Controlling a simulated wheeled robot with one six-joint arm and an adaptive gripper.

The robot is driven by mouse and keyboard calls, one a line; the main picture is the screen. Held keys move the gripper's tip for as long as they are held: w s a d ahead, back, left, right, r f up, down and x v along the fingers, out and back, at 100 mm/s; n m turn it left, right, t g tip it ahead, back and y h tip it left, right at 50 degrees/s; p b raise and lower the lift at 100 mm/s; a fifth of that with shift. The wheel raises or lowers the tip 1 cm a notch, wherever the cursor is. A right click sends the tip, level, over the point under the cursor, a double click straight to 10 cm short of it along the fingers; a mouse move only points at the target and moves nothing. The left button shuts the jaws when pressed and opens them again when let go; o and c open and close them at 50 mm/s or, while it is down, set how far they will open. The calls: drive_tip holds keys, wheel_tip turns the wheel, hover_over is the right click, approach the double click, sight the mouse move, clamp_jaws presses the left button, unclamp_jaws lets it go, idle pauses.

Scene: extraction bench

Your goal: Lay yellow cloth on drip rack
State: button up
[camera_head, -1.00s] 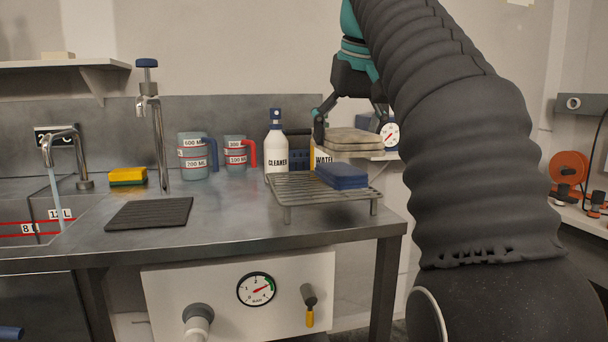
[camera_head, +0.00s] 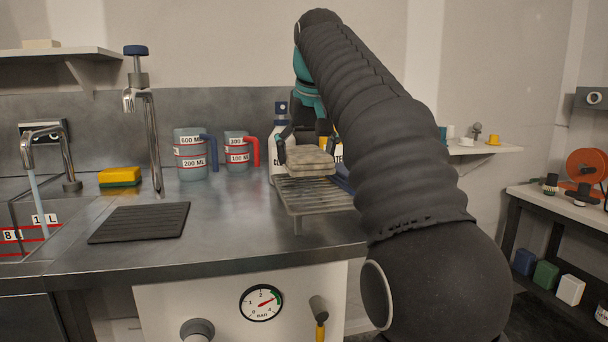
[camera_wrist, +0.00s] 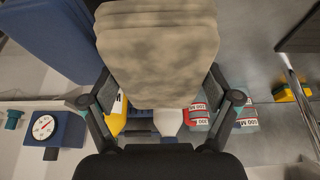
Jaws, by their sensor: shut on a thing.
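My gripper (camera_head: 306,152) is shut on a folded, mottled beige cloth (camera_head: 308,163), the cloth nearest to yellow in view. The cloth is level and fills the upper middle of the wrist view (camera_wrist: 158,55), between the two fingers. In the head view it overlaps the back left part of the grey wire drip rack (camera_head: 312,203). I cannot tell whether it touches the rack.
A white cleaner bottle (camera_head: 279,140) stands close behind the gripper. Two measuring jugs (camera_head: 190,160) (camera_head: 237,155), a yellow-green sponge (camera_head: 120,177) and a running tap (camera_head: 45,140) are farther left. A dark ribbed mat (camera_head: 140,222) lies on the counter, with bare counter between it and the rack.

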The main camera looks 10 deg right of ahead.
sight(304, 190)
drive_tip(key=shift+w+a+f, duration=0.2)
drive_tip(key=shift+w+f, duration=0.1)
drive_tip(key=shift+w, duration=0.15)
drive_tip(key=shift+s+d+f, duration=0.1)
drive_tip(key=shift+s+f, duration=0.05)
drive_tip(key=shift+f, duration=1.75)
drive_tip(key=shift+f, duration=0.15)
drive_tip(key=o, duration=0.9)
drive_tip(key=shift+c, duration=0.2)
drive_tip(key=v, duration=1.1)
drive_tip(key=shift+r, duration=0.3)
drive_tip(key=shift+s+r, duration=0.15)
drive_tip(key=shift+r, duration=0.15)
